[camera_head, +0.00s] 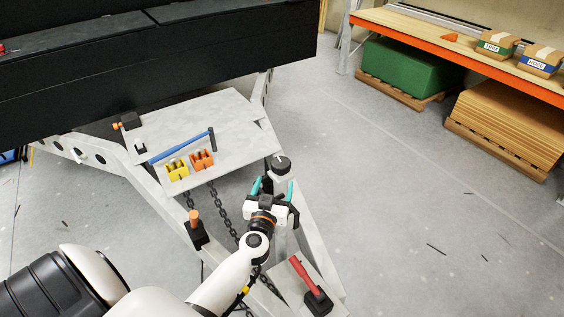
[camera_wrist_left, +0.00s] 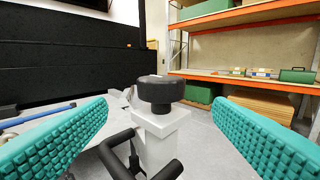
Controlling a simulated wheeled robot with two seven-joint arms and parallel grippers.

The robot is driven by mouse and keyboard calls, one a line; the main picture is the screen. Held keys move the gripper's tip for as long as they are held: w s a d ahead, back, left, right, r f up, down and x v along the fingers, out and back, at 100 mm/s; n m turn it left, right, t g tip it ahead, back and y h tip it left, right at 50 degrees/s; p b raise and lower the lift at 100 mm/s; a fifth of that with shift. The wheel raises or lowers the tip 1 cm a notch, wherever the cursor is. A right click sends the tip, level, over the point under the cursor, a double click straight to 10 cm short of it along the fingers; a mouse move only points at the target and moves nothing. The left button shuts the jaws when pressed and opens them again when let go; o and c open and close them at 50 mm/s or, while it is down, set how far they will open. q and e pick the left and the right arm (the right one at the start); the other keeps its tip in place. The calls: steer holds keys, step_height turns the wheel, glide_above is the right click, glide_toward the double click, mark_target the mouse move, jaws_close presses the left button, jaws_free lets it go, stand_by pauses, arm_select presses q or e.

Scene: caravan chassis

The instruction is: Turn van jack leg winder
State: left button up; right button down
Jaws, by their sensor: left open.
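The jack leg is a pale square post with a round black knob on top (camera_head: 281,162), standing on the chassis rail. In the left wrist view the black knob (camera_wrist_left: 160,92) is upright ahead of the fingers, and a bent black winder handle (camera_wrist_left: 122,153) shows low in front of the post. My left gripper (camera_head: 273,188) has teal finger pads and is open just on the near side of the post. Its pads (camera_wrist_left: 160,135) stand wide apart to either side, with nothing clamped between them. The lower part of the winder is out of frame. My right gripper is not in view.
A red-handled lever (camera_head: 305,277) is at the front of the chassis. Orange shelving (camera_head: 440,45) stands at the right.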

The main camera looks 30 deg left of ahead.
mark_target(282, 162)
arm_select(q)
steer(key=b+x, duration=0.1)
steer(key=x, duration=1)
steer(key=shift+d, duration=0.1)
steer(key=shift+s, duration=0.1)
steer(key=shift+c, duration=0.5)
steer(key=shift+r, duration=0.1)
steer(key=c, duration=0.9)
